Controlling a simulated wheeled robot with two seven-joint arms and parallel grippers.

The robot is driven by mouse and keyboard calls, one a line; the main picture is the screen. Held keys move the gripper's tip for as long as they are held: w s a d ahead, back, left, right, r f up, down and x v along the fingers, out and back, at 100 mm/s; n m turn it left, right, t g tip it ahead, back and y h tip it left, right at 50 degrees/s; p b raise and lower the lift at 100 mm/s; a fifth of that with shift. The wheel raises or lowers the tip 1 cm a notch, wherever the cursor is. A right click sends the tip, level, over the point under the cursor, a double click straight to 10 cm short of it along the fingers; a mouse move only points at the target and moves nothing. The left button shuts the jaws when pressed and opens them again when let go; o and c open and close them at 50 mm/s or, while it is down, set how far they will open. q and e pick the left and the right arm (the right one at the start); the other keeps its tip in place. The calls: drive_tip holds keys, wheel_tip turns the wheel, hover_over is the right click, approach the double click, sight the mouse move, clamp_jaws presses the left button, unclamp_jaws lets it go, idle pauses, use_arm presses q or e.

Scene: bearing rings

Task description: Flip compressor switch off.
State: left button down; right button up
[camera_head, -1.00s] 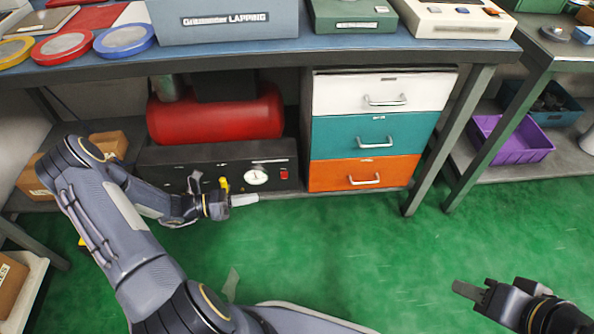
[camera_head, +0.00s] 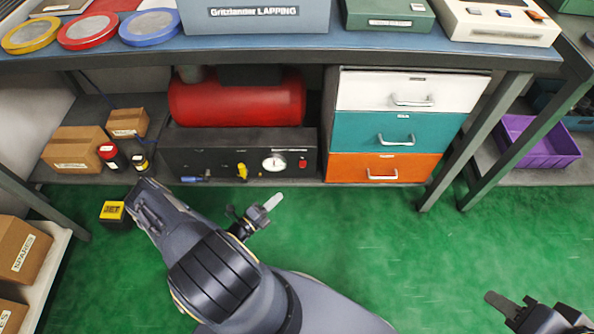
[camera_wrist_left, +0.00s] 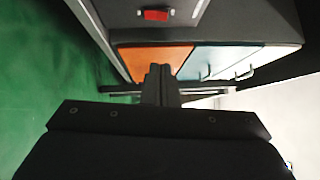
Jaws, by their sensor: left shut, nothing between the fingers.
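The compressor has a red tank (camera_head: 240,102) above a black front panel (camera_head: 215,160), on the shelf under the bench. The small red switch (camera_head: 303,163) is at the panel's right end, beside a round white gauge (camera_head: 273,162). It also shows at the top of the left wrist view (camera_wrist_left: 155,14). Whether it is on or off I cannot tell. My left gripper (camera_head: 270,204) is shut and empty, in front of and below the panel, apart from the switch. Its closed fingers show in the left wrist view (camera_wrist_left: 160,84). My right gripper (camera_head: 508,304) is at the lower right, far from the compressor.
A yellow valve handle (camera_head: 241,171) sits on the panel left of the gauge. A drawer unit (camera_head: 385,131) stands right of the compressor. Cardboard boxes (camera_head: 76,149) stand on the shelf at left.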

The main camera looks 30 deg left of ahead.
use_arm(q)
drive_tip(key=b, duration=0.2)
approach(305, 163)
drive_tip(key=w+d, duration=0.2)
drive_tip(key=d, duration=0.2)
drive_tip(key=shift+w+a+r+b, duration=0.1)
drive_tip(key=shift+w+a+b, duration=0.15)
drive_tip(key=shift+w+a, duration=0.5)
drive_tip(key=shift+w+a+r+b, duration=0.1)
drive_tip(key=shift+w+a+b, duration=0.3)
drive_tip(key=shift+w, duration=0.65)
drive_tip(key=shift+a, duration=0.15)
